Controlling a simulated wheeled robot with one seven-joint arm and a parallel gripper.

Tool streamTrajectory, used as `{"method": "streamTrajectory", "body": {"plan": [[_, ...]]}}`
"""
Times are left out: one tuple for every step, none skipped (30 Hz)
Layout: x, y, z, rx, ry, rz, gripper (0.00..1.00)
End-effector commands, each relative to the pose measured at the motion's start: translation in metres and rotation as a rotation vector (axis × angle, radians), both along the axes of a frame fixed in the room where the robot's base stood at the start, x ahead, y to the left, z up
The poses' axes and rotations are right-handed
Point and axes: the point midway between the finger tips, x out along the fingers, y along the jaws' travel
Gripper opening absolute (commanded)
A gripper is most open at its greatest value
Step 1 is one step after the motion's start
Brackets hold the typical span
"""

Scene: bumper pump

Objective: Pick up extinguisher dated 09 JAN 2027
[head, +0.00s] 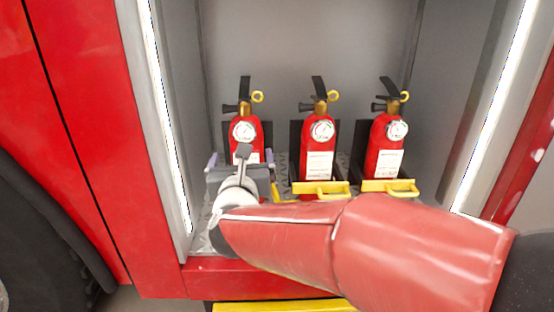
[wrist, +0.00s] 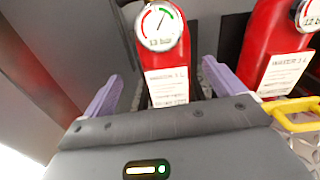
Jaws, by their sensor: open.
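Three red extinguishers stand upright side by side in the truck compartment: the left extinguisher (head: 246,131), the middle extinguisher (head: 317,143) and the right extinguisher (head: 383,143). Each has a round gauge, a white label and a black handle with a yellow ring. The date print is too small to read surely. My gripper (head: 241,158) is open in front of the left extinguisher, hiding its lower body. In the wrist view, the purple fingers (wrist: 162,72) lie to either side of the left extinguisher (wrist: 163,63), with visible gaps. The middle extinguisher (wrist: 277,48) is at the right there.
Black holders stand behind the extinguishers. Yellow brackets cross the fronts of the middle (head: 320,188) and right (head: 390,187) ones. A grey side wall (head: 178,110) with a light strip is close on the left. My arm crosses the compartment's front.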

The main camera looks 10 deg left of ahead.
Motion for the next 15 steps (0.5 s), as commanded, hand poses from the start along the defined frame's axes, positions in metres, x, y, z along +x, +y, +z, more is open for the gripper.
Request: {"method": "streamTrajectory", "body": {"plan": [[0.0,0.003,-0.003,0.034,0.005,-0.009,0.94],[0.001,0.004,-0.003,0.049,0.008,-0.013,0.94],[0.004,0.004,-0.003,0.061,0.008,-0.017,0.94],[0.007,0.005,-0.002,0.067,0.009,-0.019,0.94],[0.01,0.005,-0.002,0.068,0.009,-0.02,0.94],[0.014,0.006,-0.002,0.067,0.009,-0.02,0.94],[0.018,0.007,-0.002,0.066,0.009,-0.02,0.94],[0.021,0.007,-0.001,0.066,0.009,-0.02,0.94],[0.026,0.008,-0.001,0.066,0.009,-0.02,0.94],[0.029,0.008,-0.001,0.065,0.008,-0.02,0.94],[0.032,0.009,0.0,0.064,0.008,-0.019,0.94],[0.037,0.01,0.001,0.064,0.008,-0.019,0.94],[0.042,0.01,0.001,0.063,0.008,-0.02,0.94],[0.047,0.01,0.002,0.063,0.008,-0.02,0.94],[0.054,0.011,0.003,0.063,0.008,-0.02,0.94]]}}
